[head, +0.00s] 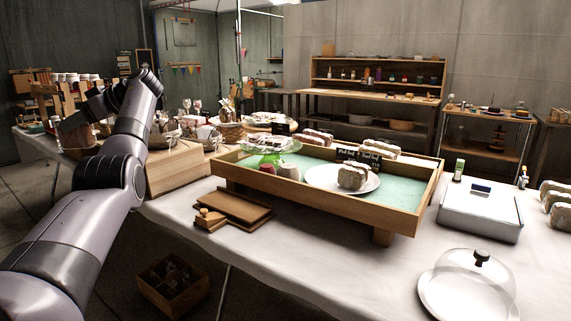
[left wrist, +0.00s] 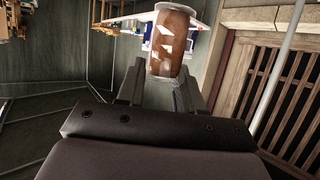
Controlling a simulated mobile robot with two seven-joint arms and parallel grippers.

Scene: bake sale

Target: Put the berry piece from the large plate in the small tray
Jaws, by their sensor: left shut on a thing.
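A large white plate (head: 322,178) lies in the wooden-framed display tray (head: 322,206) with a pale, reddish-brown piece (head: 353,176) on it; I cannot tell whether this is the berry piece. A small flat wooden tray (head: 238,208) lies on the white cloth in front of the display. My left gripper (head: 72,123) is at the far left, well away from the plate, its fingers hard to make out. In the left wrist view the left gripper (left wrist: 163,90) is shut on a brown, clear-wrapped item (left wrist: 172,45). My right gripper is not in view.
A green glass stand (head: 268,143) and small pieces are at the display's left end. A white box (head: 481,211) and a glass dome (head: 474,285) stand to the right. A wooden crate (head: 172,285) is on the floor. The front cloth is mostly clear.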

